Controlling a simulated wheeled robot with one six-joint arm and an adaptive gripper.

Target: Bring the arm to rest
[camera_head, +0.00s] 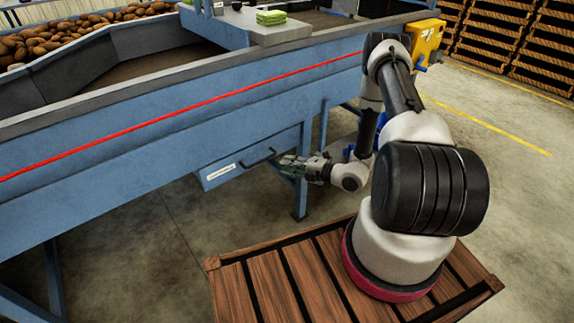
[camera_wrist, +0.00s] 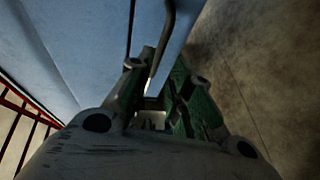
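My gripper (camera_head: 284,163) is at the end of my bent arm, low beside the blue side of the grader. It points at a blue drawer (camera_head: 236,158) with a black bar handle (camera_head: 258,160) and a white label. In the wrist view, my gripper (camera_wrist: 160,72) has its two green and grey fingers apart, with a gap between them. The dark handle (camera_wrist: 169,35) runs down close to the fingertips. I cannot tell whether the fingers touch it. No loose object shows between the fingers.
The blue grader (camera_head: 130,135) with a red line fills the left and middle. One of its legs (camera_head: 301,185) stands right by my gripper. Wooden crates (camera_head: 515,45) are stacked at the back right. Open concrete floor (camera_head: 500,150) lies to the right.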

